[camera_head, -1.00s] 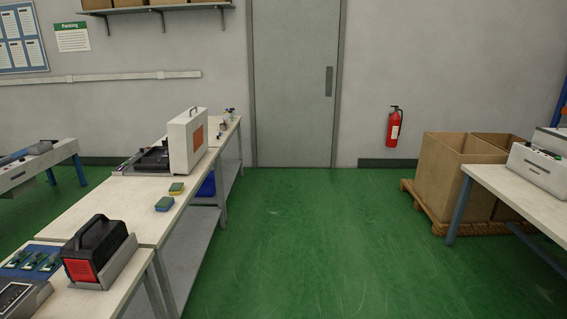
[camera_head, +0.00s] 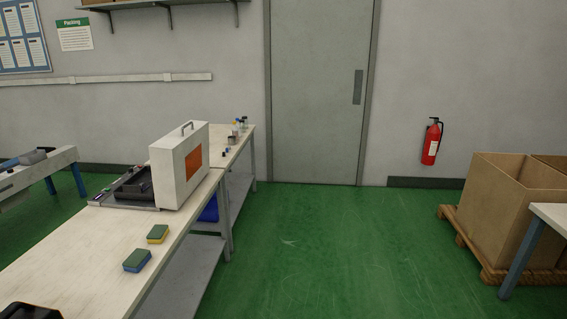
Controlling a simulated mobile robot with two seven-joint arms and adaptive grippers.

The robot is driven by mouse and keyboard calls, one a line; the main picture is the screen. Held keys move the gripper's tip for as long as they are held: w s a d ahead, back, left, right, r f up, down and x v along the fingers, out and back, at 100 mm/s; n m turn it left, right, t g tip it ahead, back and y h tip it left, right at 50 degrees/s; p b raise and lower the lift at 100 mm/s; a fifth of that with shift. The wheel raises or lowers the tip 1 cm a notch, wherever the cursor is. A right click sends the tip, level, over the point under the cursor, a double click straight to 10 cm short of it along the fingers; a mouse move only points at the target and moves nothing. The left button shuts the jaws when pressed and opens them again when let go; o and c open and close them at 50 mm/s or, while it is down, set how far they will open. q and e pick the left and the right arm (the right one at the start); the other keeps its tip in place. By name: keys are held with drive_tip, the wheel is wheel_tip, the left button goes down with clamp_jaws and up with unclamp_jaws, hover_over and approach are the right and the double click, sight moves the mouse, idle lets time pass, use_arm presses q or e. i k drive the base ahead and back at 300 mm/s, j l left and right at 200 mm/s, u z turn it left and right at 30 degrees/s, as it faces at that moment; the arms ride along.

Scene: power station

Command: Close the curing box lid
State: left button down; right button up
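The curing box stands on the long workbench at left of centre. Its white lid (camera_head: 180,168) is raised upright, with a handle on top and an orange panel on the side facing right. Its dark open base (camera_head: 132,186) lies to the left of the lid, with dark contents that I cannot make out.
Two sponges (camera_head: 137,260) (camera_head: 157,234) lie on the workbench (camera_head: 75,262) in front of the box. Small bottles (camera_head: 238,127) stand at its far end. Cardboard boxes on a pallet (camera_head: 515,205) and another table are at right. The green floor (camera_head: 320,255) between is clear.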

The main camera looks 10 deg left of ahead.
sight(180, 161)
drive_tip(key=i, duration=1.5)
